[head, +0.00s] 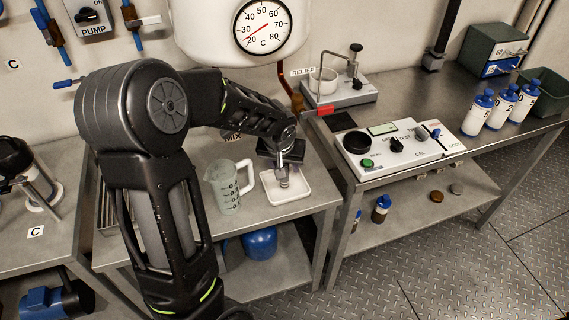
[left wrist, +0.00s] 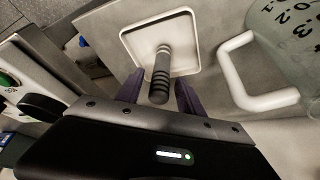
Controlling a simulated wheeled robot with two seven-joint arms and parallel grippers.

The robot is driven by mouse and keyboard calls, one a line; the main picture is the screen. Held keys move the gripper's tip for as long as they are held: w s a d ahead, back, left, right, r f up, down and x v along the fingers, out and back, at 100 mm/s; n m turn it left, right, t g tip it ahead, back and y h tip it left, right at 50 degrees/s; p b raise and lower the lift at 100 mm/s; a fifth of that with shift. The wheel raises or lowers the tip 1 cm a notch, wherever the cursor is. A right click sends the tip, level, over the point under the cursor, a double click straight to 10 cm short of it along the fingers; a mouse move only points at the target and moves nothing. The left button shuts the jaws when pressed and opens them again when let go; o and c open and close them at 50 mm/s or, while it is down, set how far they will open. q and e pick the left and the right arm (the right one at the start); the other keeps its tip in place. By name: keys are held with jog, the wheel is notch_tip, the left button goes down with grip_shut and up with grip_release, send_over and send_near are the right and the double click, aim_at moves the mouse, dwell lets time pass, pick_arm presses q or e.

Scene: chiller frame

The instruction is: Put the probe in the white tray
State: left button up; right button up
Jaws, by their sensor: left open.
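The white tray (head: 303,192) is a shallow square dish on the steel bench, and it fills the top of the left wrist view (left wrist: 134,43). The probe (left wrist: 160,78), with a dark ribbed grip and a grey end, is over the tray's floor and partly between my fingers. In the head view the probe (head: 284,182) shows just below my left gripper (head: 283,168). My left gripper (left wrist: 158,92) is open, its purple fingers apart on either side of the probe. Whether the probe touches the tray floor is hard to tell. My right gripper is not in view.
A measuring jug (head: 226,187) stands close to the tray's left, its handle (left wrist: 238,75) towards it. The calibrator panel (head: 395,150) is on the higher bench to the right. A gauge tank (head: 215,30) hangs behind. Blue-capped bottles (head: 478,112) stand at far right.

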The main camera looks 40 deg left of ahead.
pick_arm(q)
jog(key=shift+r+p, duration=0.3)
jog(key=v, duration=1.1)
jog(key=shift+s+r, duration=0.25)
jog(key=shift+r, duration=0.05)
jog(key=shift+d, duration=0.15)
jog(key=s+d+f+m+g+h, duration=0.2)
jog(key=d+f+m+h, duration=0.15)
jog(key=d+f, duration=1.65)
jog(key=s+d+f+h, duration=0.1)
jog(key=s+d+f, duration=0.3)
jog(key=s+f, duration=0.3)
jog(key=s+d+f+g+h, duration=0.1)
jog(key=s+d+f, duration=0.4)
jog(key=s+f, duration=0.3)
jog(key=shift+s+f, duration=0.25)
jog(key=shift+f, duration=0.05)
